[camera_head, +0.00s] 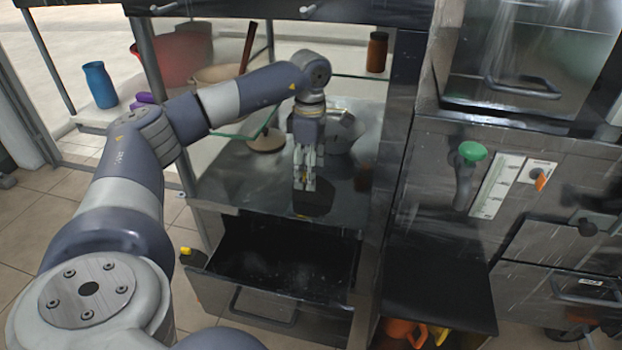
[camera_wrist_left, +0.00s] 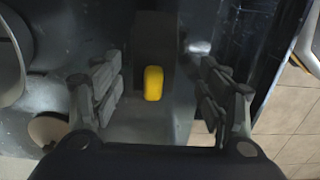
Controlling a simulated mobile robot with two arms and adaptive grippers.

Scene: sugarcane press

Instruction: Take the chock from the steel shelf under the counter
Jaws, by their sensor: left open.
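The chock looks like a dark block (camera_head: 316,201) lying on the steel shelf (camera_head: 235,185) under the counter. In the left wrist view the dark block (camera_wrist_left: 153,38) has a yellow piece (camera_wrist_left: 153,84) at its near end. My left gripper (camera_head: 305,184) points down over the shelf, just above the chock, and partly hides it in the head view. In the left wrist view my left gripper (camera_wrist_left: 160,88) is open, with one finger on each side of the yellow piece and a gap to both. My right gripper is out of view.
An open, dark drawer (camera_head: 280,265) juts out below the shelf. A round brown-topped object (camera_head: 266,141) and a pale rounded vessel (camera_head: 340,130) stand behind the gripper. A brown jar (camera_head: 377,52) stands higher up. A steel cabinet (camera_head: 405,205) closes the right side.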

